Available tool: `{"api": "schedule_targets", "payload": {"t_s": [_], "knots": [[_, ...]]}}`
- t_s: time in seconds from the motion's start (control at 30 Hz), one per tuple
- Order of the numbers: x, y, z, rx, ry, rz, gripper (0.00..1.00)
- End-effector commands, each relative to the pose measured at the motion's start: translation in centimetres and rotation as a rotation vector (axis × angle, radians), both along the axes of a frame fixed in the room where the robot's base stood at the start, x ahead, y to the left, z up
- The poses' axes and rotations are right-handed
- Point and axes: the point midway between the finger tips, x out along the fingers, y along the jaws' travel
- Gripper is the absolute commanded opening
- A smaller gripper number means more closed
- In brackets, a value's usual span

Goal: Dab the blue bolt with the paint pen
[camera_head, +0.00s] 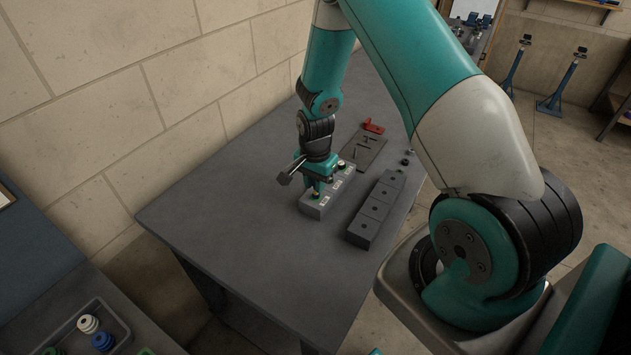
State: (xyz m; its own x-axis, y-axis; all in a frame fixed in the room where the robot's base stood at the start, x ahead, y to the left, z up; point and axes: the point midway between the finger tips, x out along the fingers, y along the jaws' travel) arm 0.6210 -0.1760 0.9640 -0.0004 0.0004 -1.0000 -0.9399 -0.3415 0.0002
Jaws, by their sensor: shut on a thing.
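My gripper (317,184) points down over the near end of a light grey block (321,207) with white labels. It is shut on a small upright piece with blue and yellow on it (316,194), which looks like a paint pen; its lower end is at the block's top, and I cannot tell whether it sits in a hole. A dark grey block (364,228) with several round spots on top lies to the right. I cannot pick out a blue bolt for sure.
The dark table (230,215) is clear left of the blocks. Behind them lie a flat slotted plate (362,152), a red piece (374,126) and small dark parts (405,161). A tray (62,335) with white and blue ringed pieces is at bottom left. A wall borders the table.

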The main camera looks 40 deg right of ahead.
Motion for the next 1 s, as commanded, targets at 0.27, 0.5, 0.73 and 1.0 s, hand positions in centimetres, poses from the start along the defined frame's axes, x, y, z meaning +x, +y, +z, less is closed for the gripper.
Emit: {"api": "schedule_targets", "payload": {"t_s": [0.27, 0.5, 0.73, 1.0], "knots": [[0.0, 0.0, 1.8, -0.001, -0.001, 0.0, 0.0], [0.0, 0.0, 3.8, 0.0, 0.0, 0.0, 0.0], [0.0, 0.0, 5.7, 0.0, 0.0, 0.0, 0.0], [0.0, 0.0, 6.0, 0.0, 0.0, 0.0, 0.0]]}}
